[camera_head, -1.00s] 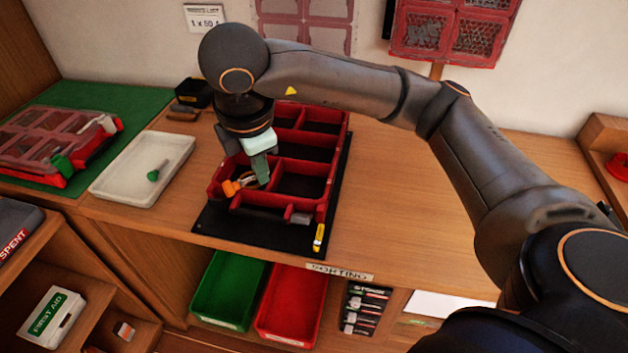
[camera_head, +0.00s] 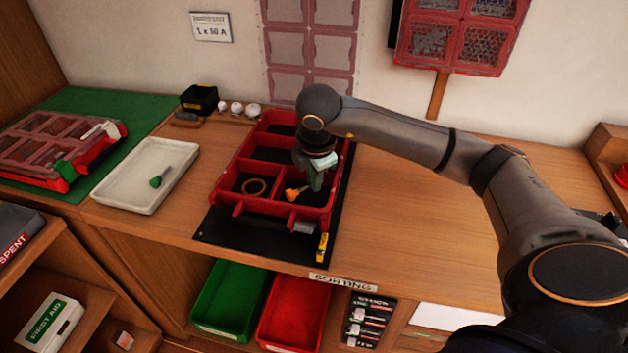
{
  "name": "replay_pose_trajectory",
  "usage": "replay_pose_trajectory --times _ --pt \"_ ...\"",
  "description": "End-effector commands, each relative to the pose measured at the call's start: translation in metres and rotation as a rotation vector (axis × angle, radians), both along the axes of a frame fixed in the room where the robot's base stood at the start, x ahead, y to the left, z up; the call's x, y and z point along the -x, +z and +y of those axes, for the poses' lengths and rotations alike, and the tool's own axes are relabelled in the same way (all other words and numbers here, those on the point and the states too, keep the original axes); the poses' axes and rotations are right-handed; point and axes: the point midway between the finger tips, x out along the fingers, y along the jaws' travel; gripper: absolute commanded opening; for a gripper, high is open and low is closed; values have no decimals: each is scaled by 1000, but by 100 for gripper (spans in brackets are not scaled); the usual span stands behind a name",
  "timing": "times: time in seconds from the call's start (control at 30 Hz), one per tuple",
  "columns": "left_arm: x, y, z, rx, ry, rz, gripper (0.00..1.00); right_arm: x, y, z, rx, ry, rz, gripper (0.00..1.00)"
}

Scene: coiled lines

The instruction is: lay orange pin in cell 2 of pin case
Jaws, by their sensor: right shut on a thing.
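The red pin case (camera_head: 268,207) stands open on a black mat on the bench, divided into several cells. My right gripper (camera_head: 314,186) points down at the front right cell. It is shut on the orange pin (camera_head: 292,194), whose orange end sticks out to the left of the fingers. The rest of the pin is hidden by the fingers. I cannot tell whether the pin touches the cell floor. The front left cell holds a tan ring (camera_head: 254,187). My left gripper is not in view.
A white tray (camera_head: 125,198) with a green-ended pin (camera_head: 158,180) stands left of the case. A yellow marker-like object (camera_head: 322,247) lies at the mat's front right. A closed red case (camera_head: 50,150) lies on a green mat. The bench right of the case is clear.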

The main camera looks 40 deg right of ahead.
Motion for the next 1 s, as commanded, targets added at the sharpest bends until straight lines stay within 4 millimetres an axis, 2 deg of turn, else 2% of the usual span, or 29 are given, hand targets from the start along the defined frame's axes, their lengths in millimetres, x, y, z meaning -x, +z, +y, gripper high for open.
replay_pose_trajectory --times 0.13,0.5,0.53,0.77,1.0 --pt "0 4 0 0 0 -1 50 0 -11 0 0 -1 -2 0" --pt "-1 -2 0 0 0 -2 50 0 -17 0 -1 0 -2 0" --pt "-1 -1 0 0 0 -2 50 0 -16 0 -1 0 -2 13" --pt "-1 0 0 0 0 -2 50 0 -15 0 -1 0 -2 39" --pt "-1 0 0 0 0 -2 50 0 -14 0 -1 0 -2 41"
